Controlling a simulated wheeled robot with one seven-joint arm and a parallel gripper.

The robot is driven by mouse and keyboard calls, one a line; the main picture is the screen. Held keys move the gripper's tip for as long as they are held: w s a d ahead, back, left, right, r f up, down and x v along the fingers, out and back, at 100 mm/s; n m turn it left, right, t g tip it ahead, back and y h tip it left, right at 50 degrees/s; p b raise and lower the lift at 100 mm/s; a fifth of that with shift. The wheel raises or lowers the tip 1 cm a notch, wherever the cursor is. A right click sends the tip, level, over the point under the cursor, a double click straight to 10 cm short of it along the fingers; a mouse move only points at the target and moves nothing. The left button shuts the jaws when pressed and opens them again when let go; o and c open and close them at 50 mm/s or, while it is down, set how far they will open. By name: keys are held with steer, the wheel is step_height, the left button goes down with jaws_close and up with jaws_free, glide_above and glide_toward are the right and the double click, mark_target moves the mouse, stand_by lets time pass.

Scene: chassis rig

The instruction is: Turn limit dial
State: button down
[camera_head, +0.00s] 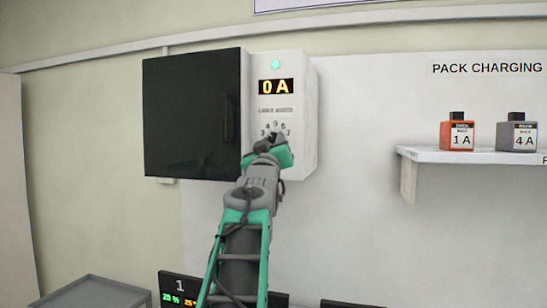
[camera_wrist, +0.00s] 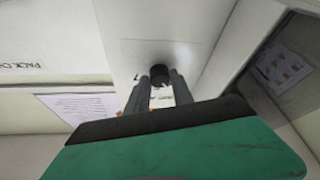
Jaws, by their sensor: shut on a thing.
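The limit dial is a small dark knob (camera_wrist: 160,74) on the white front of the charging unit, seen between my fingertips in the wrist view. My gripper (camera_wrist: 162,82) is shut on it. In the head view my gripper (camera_head: 268,140) reaches the lower part of the white unit (camera_head: 308,110) and hides the dial there. Printed numbers ring the dial; several show above my gripper. The display (camera_head: 276,87) reads 0 A in orange. A green light (camera_head: 276,64) glows above it.
A black door panel (camera_head: 192,115) with a handle stands at the unit's left. A shelf (camera_head: 470,156) at right holds an orange 1 A pack (camera_head: 457,133) and a grey 4 A pack (camera_head: 516,134). A grey tray or cart (camera_head: 95,290) is at lower left.

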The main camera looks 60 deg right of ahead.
steer(key=m+g, duration=0.1)
steer(key=m, duration=0.1)
steer(key=m+b, duration=0.1)
steer(key=m+g+h+b, duration=0.1)
steer(key=m, duration=0.1)
steer(key=shift+w+f+m+g, duration=0.2)
steer(key=shift+w+m+g, duration=0.1)
steer(key=m+g, duration=0.2)
steer(key=m, duration=0.1)
steer(key=m+g+b, duration=0.1)
steer(key=m+g, duration=0.1)
steer(key=m, duration=0.2)
steer(key=shift+w+r, duration=0.15)
steer(key=shift+r, duration=0.05)
steer(key=shift+a+m, duration=0.1)
steer(key=shift+m, duration=0.2)
steer(key=c, duration=1.1)
jaws_free()
